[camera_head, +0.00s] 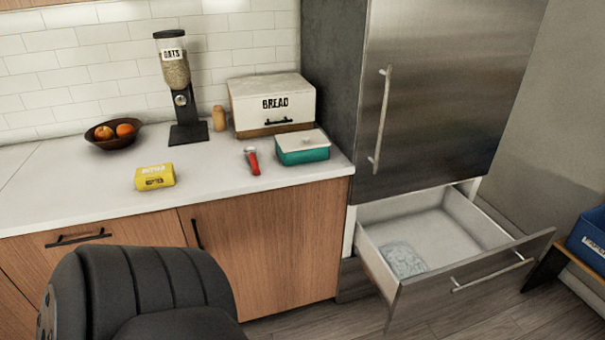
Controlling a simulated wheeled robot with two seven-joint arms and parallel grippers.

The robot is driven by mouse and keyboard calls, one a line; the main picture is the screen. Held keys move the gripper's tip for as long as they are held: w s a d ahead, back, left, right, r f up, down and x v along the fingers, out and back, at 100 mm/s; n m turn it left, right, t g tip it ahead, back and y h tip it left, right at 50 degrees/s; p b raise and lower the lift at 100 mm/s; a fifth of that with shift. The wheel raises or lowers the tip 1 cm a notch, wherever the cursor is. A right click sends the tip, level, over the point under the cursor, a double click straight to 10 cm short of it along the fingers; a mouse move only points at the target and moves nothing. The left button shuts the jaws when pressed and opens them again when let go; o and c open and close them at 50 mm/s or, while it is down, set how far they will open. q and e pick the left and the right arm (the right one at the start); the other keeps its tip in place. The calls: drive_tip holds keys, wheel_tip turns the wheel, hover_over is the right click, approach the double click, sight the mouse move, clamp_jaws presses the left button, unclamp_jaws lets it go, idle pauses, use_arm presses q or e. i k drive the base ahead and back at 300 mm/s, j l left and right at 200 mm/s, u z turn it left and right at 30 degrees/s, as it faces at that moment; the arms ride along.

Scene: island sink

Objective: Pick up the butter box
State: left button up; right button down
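The butter box (154,177) is a small yellow carton with dark lettering. It lies on the white countertop (90,196), left of the middle and close to the front edge. Nothing touches it and it is in full view. Neither my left gripper nor my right gripper shows in the head view.
A red-handled tool (252,161), a teal container (302,148), a bread box (272,105), an oats dispenser (178,90) and a fruit bowl (112,135) stand on the counter. The fridge's bottom drawer (460,280) is pulled open.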

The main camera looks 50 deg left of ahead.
sight(146, 178)
drive_tip(key=u, duration=2.6)
